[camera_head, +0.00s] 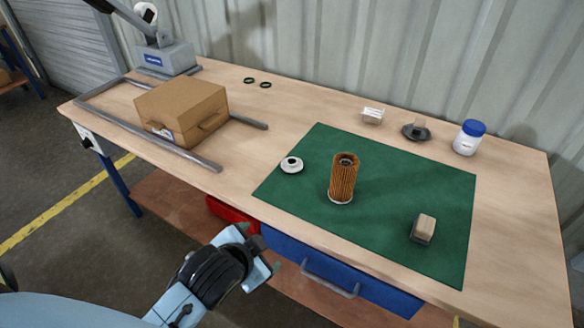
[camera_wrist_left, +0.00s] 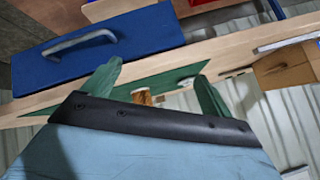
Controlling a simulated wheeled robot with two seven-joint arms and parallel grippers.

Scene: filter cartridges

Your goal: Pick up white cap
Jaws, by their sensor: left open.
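The white cap (camera_head: 291,165) is a small round piece with a dark centre, lying on the left edge of the green mat (camera_head: 400,180). It also seems to show as a pale disc (camera_wrist_left: 235,73) in the left wrist view. An orange pleated filter cartridge (camera_head: 343,178) stands upright to its right on a white base ring. My left gripper (camera_head: 260,249) is open and empty in front of the bench's front edge, apart from the cap. Its green fingers (camera_wrist_left: 158,75) are spread in the left wrist view, with the filter partly hidden behind its body. My right gripper is not in view.
A blue drawer (camera_head: 330,275) with a handle and a red bin (camera_head: 230,211) sit under the bench front near my left gripper. A cardboard box (camera_head: 182,112) is at left. A brush-like block (camera_head: 423,229) and a blue-lidded jar (camera_head: 468,137) are at right.

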